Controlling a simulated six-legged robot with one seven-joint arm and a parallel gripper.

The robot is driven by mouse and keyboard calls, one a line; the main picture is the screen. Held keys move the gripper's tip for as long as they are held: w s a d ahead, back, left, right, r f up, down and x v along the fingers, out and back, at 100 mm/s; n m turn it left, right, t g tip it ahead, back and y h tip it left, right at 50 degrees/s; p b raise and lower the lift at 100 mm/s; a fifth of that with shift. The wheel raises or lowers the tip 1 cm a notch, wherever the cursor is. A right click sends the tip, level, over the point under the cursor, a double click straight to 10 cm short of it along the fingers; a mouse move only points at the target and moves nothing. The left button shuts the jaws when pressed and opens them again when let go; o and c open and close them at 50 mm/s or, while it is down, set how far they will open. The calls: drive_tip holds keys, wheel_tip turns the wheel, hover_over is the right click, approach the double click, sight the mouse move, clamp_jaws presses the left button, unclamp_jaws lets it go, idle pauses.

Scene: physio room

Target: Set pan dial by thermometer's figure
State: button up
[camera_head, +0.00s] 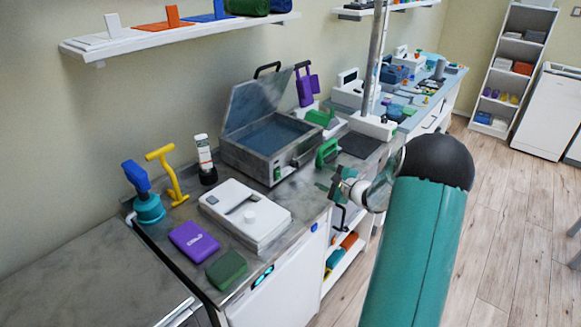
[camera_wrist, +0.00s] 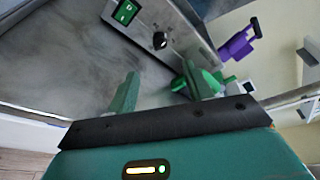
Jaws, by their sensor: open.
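The pan (camera_head: 262,164) is a grey metal box with a raised lid and a bluish inside, standing on the counter. In the wrist view its front panel (camera_wrist: 182,32) carries a black dial (camera_wrist: 160,40) and a green switch (camera_wrist: 125,12). The dial's setting is too small to read. My gripper (camera_head: 337,186) is in front of the pan, to its right in the head view. In the wrist view my gripper (camera_wrist: 160,77) is open and empty, its green fingers apart below the dial and not touching it. I cannot pick out the thermometer or any figure for certain.
A green handled object (camera_head: 327,152) stands close to my gripper, beside the pan. A white device (camera_head: 225,204), purple box (camera_head: 194,241) and green block (camera_head: 227,269) lie on the near counter. A white pole stand (camera_head: 372,127) is behind. The floor (camera_head: 500,200) at right is clear.

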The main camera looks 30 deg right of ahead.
sight(298, 165)
drive_tip(key=x, duration=1.3)
drive_tip(key=shift+w+d+f, duration=0.1)
drive_tip(key=shift+d, duration=0.1)
drive_tip(key=c, duration=1)
drive_tip(key=shift+o, duration=0.2)
drive_tip(key=shift+m, duration=0.3)
drive_tip(key=m, duration=0.2)
drive_tip(key=m+g+y, duration=0.1)
drive_tip(key=shift+d+m+y, duration=0.2)
drive_tip(key=shift+m+y, duration=0.1)
drive_tip(key=shift+m, duration=0.1)
drive_tip(key=m+g+y, duration=0.1)
drive_tip(key=m+y, duration=0.1)
drive_tip(key=m, duration=0.2)
drive_tip(key=shift+d+m, duration=0.1)
drive_tip(key=shift+m, duration=0.2)
